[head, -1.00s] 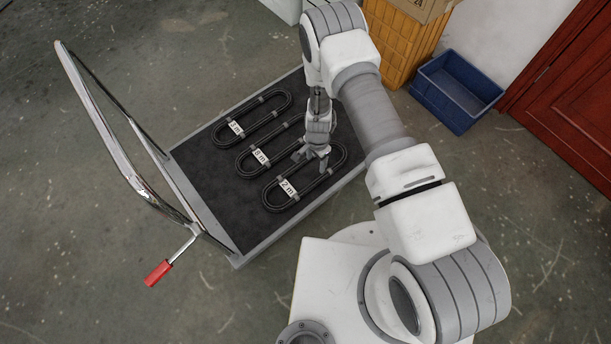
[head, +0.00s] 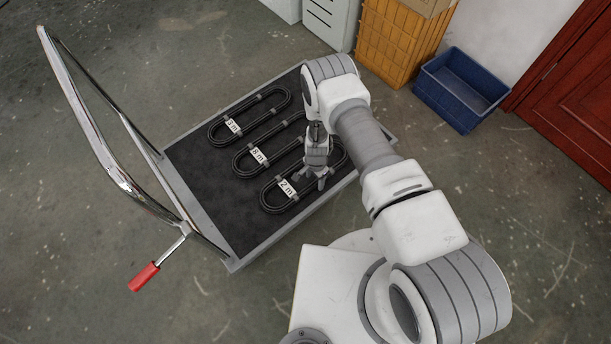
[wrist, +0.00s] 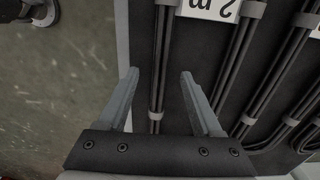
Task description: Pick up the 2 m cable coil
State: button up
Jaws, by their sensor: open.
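The 2 m cable coil (head: 270,200) is a black oblong loop with a white "2 m" label. It lies flat on the cart's dark bed, the coil nearest my base. I cannot tell how far the fingertips are above the bed.
The 8 m coil (head: 242,168) lies alongside, with another labelled coil (head: 217,138) beyond it. The cart (head: 238,262) has a raised rim and a tall metal handle (head: 85,120) at left. A blue bin (head: 458,92) and yellow crate (head: 395,45) stand behind.

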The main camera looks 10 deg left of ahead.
notch_tip(320, 180, down, 2)
jog(key=shift+f+b, duration=0.25)
jog(key=shift+b, duration=0.1)
grip_shut()
jog(key=shift+r, duration=0.1)
dwell(1.0)
